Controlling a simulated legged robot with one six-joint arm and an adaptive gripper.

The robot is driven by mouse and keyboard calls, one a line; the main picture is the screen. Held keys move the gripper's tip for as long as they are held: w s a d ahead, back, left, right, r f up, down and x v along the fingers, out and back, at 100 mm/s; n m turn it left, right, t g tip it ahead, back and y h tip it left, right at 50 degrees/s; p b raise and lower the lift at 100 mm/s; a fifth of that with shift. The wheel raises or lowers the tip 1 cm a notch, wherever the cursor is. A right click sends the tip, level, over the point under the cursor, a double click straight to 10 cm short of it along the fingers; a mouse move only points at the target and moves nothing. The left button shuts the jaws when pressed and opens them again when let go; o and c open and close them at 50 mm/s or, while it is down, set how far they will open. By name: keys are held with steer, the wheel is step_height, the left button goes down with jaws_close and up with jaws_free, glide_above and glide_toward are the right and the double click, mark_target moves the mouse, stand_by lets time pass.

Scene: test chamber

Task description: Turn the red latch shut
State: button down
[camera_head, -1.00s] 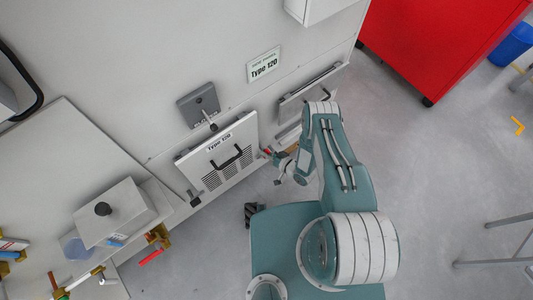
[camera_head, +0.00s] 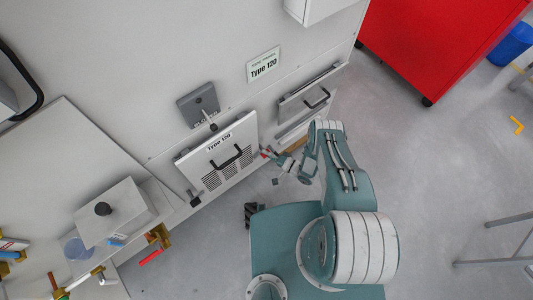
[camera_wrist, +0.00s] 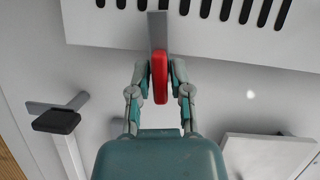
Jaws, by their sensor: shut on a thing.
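The red latch (camera_wrist: 159,78) sits between the two fingers of my gripper (camera_wrist: 159,70) in the wrist view. The fingers are shut on its red handle, one on each side. A grey bar (camera_wrist: 157,30) extends from the handle up over the edge of the slotted white panel. In the head view the red latch (camera_head: 265,154) is a small red spot at the right edge of the white Type 120 panel (camera_head: 196,161). My gripper (camera_head: 271,156) reaches it from the right, and its fingers are too small to make out there.
A dark-ended latch (camera_head: 195,200) is at the panel's lower left and a black-tipped lever (camera_head: 213,126) at its top. A black handle (camera_head: 230,159) stands out from the panel. A drawer-like unit (camera_head: 308,100) is to the right.

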steer(key=shift+w+d+f, duration=0.1)
steer(key=shift+d, duration=0.05)
stand_by(0.4)
steer(key=c, duration=0.7)
jaws_free()
steer(key=shift+d, duration=0.1)
steer(key=v, duration=1.2)
steer(key=shift+f, duration=0.15)
